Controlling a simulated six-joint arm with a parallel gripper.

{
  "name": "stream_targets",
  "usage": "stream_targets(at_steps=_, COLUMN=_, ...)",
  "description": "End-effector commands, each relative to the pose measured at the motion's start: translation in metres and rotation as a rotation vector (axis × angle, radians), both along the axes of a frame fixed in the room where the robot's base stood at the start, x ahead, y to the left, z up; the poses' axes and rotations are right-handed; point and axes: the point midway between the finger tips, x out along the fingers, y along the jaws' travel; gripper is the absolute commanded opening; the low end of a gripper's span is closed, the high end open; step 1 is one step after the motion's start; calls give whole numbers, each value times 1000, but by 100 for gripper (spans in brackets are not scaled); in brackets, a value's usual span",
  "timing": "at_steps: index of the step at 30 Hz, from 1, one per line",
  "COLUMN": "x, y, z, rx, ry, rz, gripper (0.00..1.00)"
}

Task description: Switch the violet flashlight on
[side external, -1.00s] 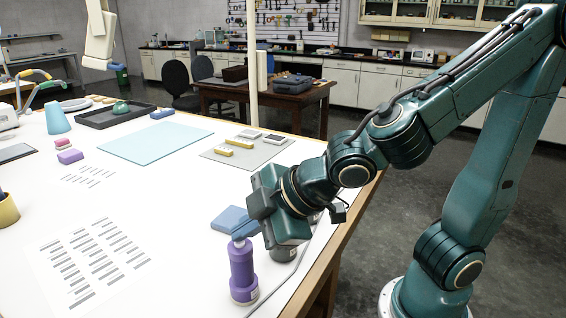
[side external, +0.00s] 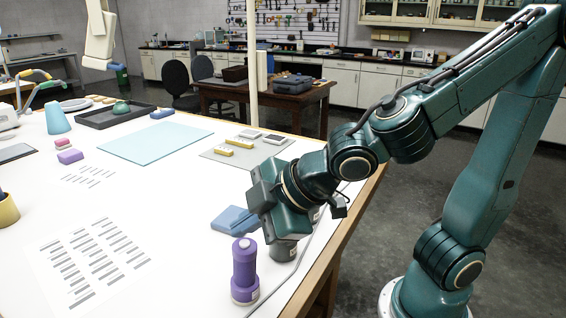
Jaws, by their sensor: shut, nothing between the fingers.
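The violet flashlight (side external: 244,272) stands upright on the white table near its right edge. Its top end is uncovered, with a small light round spot on it. My gripper (side external: 254,222) is just above and to the right of the flashlight, apart from it. It is shut and empty; its fingertips are hard to make out against the blue cloth. Whether the flashlight is lit cannot be told.
A dark grey cylinder (side external: 284,249) stands right of the flashlight, partly behind my gripper. A folded blue cloth (side external: 232,220) lies behind it. A printed sheet (side external: 60,300) lies at left. The table edge (side external: 318,268) is close on the right.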

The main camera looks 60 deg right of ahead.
Motion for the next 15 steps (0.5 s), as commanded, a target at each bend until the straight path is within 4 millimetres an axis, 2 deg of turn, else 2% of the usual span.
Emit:
stream_targets(at_steps=8, x=0, y=0, z=1, rx=0, ry=-1, rz=0, gripper=0)
stream_targets(at_steps=15, x=0, y=0, z=12, rx=3, ry=-2, rz=0, gripper=0)
